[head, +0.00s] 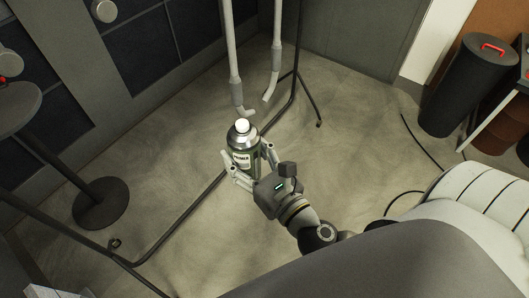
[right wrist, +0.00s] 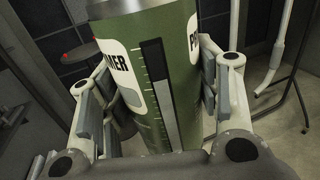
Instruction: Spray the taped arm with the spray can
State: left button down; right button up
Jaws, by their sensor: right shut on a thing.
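My right gripper (head: 248,156) is shut around a green spray can (head: 241,137), which it holds upright. The can has a white nozzle on top and a label reading like primer. In the right wrist view the can (right wrist: 150,75) stands between both fingers, with a dark and light gauge strip on its side. Two pale grey arms hang just behind the can: a left one (head: 233,60) and a right one (head: 276,55), both with bent lower ends. The left one's lower end is close behind the nozzle. I cannot tell which is taped. My left gripper is not in view.
A thin black stand frame (head: 180,232) runs along the floor on the left. A round-based stand (head: 101,204) is at the left. A dark cylinder with a red handle (head: 465,85) stands at the upper right. The floor (head: 345,135) right of the can is mostly clear.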

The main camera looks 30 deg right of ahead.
jog(key=w+a+r+n+g+y+p, duration=0.25)
jog(key=a+r+n+y+p, duration=0.2)
jog(key=a+r+p, duration=0.25)
jog(key=w+a+r+n+g+y+p, duration=0.2)
jog(key=w+a+r+n+y+p, duration=0.1)
jog(key=a+r+y+p, duration=0.4)
jog(key=w+h+b, duration=0.1)
jog(key=w, duration=0.5)
jog(key=shift+w+a+r, duration=0.2)
jog(key=shift+a+r, duration=0.05)
jog(key=shift+a, duration=0.2)
jog(key=shift+g, duration=0.25)
